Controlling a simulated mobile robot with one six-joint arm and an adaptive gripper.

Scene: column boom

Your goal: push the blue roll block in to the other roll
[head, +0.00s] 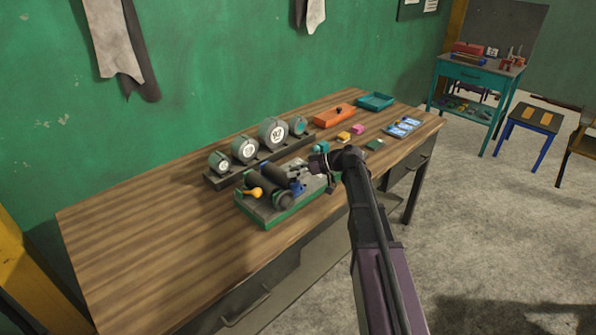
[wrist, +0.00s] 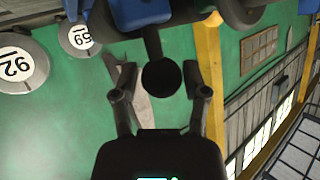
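A green-edged machine base (head: 268,213) on the workbench carries two dark rolls (head: 265,187) lying side by side, with a yellow handle (head: 253,192) at the near left end. The blue roll block (head: 297,187) sits at the right end of the rolls. In the wrist view, the blue block (wrist: 146,14) is at the top edge, with a dark stem ending in a round black knob (wrist: 161,78). My gripper (head: 306,169) is just above and beside the blue block. In the wrist view, its fingers (wrist: 160,72) are apart, one on each side of the knob, with narrow gaps showing.
Several round dials (head: 272,131) stand on a dark rail behind the machine. An orange box (head: 335,116), a teal tray (head: 376,102) and small coloured blocks (head: 358,129) lie at the right. The left part of the wooden bench (head: 140,245) is clear.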

